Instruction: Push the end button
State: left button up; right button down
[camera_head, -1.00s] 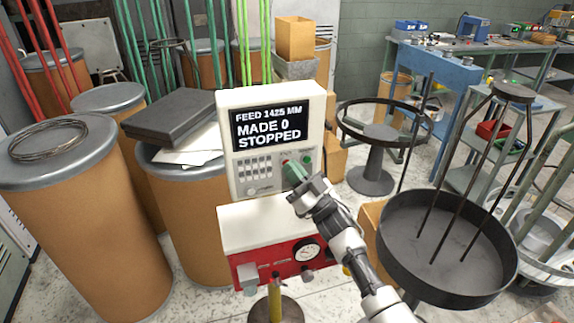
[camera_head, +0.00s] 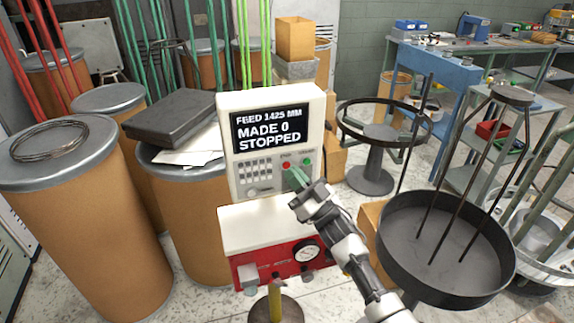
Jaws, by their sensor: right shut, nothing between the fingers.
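The cream control panel (camera_head: 238,190) stands on a red and white machine. Its screen (camera_head: 267,131) reads "FEED 1425 MM, MADE 0, STOPPED". Below the screen a red button (camera_head: 286,165) and a green button (camera_head: 307,161) sit side by side under small labels, too blurred to read surely. I cannot tell whether the fingertips touch the panel. Both buttons show. My left gripper is not in view.
A red base unit with a gauge (camera_head: 306,252) lies below the panel. Large drums (camera_head: 90,220) stand at the left, one with a wire coil (camera_head: 48,138). A black round tray (camera_head: 448,292) with rods is at the right, near my right arm.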

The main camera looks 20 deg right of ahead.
jog(key=shift+s+d+p, duration=0.1)
jog(key=shift+s+p, duration=1.45)
jog(key=shift+s, duration=0.95)
